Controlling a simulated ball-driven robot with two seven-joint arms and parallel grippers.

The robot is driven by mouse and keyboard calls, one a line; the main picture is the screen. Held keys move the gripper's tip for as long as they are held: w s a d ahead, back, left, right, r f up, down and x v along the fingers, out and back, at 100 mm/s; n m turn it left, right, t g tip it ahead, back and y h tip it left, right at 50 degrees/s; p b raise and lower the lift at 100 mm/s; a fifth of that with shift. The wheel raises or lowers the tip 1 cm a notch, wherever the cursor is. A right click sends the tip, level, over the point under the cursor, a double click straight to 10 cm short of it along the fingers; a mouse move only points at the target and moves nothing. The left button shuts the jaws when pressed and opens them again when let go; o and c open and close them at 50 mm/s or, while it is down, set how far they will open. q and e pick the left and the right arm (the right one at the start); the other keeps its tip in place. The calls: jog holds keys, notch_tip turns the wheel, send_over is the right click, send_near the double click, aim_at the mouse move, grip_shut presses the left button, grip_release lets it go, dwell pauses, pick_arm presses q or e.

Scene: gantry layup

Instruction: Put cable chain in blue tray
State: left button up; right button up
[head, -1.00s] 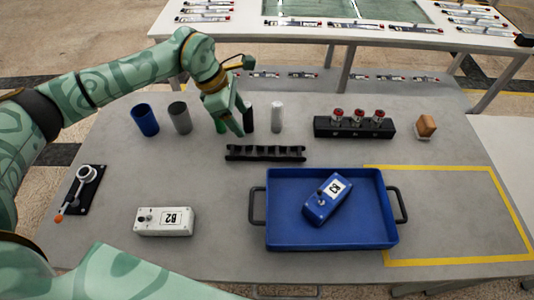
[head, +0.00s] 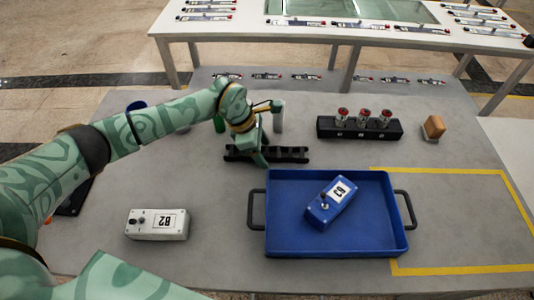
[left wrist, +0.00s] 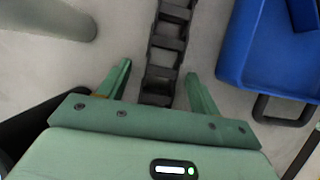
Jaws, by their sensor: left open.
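The black cable chain (head: 288,155) lies on the grey table, just behind the blue tray (head: 258,185). In the left wrist view the chain (left wrist: 168,48) runs away from me between the fingers. My left gripper (head: 262,160) is over the left part of the chain. In the left wrist view its two fingers (left wrist: 158,85) are spread on either side of the chain, with gaps to it. The arm hides part of the chain in the head view. The tray holds a blue box (head: 329,203) labelled B2. My right gripper is not in view.
A black block with several red-topped parts (head: 358,128) and a brown block (head: 433,127) stand at the back right. A light cylinder (head: 279,117) stands behind the chain. The yellow-outlined area (head: 460,220) is bare beyond the tray.

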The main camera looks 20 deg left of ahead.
pick_arm(q)
jog(key=shift+r, duration=0.1)
jog(key=c, duration=1.2)
jog(key=shift+r, duration=0.1)
